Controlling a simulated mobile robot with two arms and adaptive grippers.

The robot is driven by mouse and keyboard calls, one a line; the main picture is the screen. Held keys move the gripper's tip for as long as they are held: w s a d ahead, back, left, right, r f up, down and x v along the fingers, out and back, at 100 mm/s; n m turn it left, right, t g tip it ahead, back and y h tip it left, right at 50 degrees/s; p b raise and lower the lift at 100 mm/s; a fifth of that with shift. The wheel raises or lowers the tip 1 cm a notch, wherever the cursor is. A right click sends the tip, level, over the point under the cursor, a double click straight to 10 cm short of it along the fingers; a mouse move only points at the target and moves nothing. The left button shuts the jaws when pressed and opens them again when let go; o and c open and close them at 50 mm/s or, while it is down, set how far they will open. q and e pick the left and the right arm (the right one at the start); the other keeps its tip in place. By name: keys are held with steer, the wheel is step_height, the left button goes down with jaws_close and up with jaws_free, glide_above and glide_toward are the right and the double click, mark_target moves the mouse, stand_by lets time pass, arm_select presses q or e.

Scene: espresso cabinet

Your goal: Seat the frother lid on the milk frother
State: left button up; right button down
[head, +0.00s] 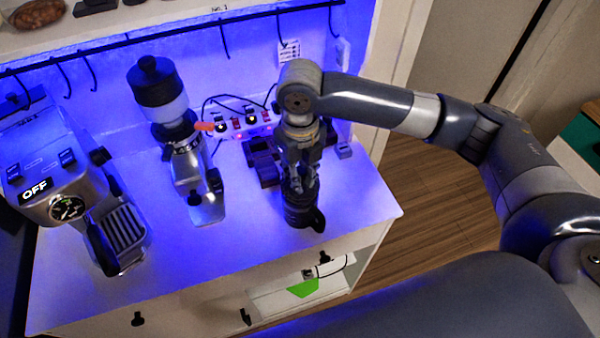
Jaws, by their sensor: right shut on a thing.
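The milk frother (301,214) is a dark, ribbed, cup-like vessel with a handle on its right side. It stands upright near the right front of the white cabinet top. My right gripper (300,184) points down right over the frother's top, its fingers shut on the frother lid. The lid is small and dark and mostly hidden by the fingers. I cannot tell whether it touches the frother's rim. My left gripper is not in view.
An espresso machine (70,190) stands at the left and a coffee grinder (180,130) in the middle. A power strip (240,126) with cables lies behind. A dark stand (264,163) is close behind the gripper. The cabinet top (245,235) is clear in front.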

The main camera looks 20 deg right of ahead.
mark_target(300, 171)
steer(key=shift+p, duration=0.6)
stand_by(0.6)
steer(key=shift+f, duration=0.85)
stand_by(0.4)
steer(key=c, duration=1.3)
jaws_free()
steer(key=shift+c, duration=0.2)
step_height(300, 171, up, 12)
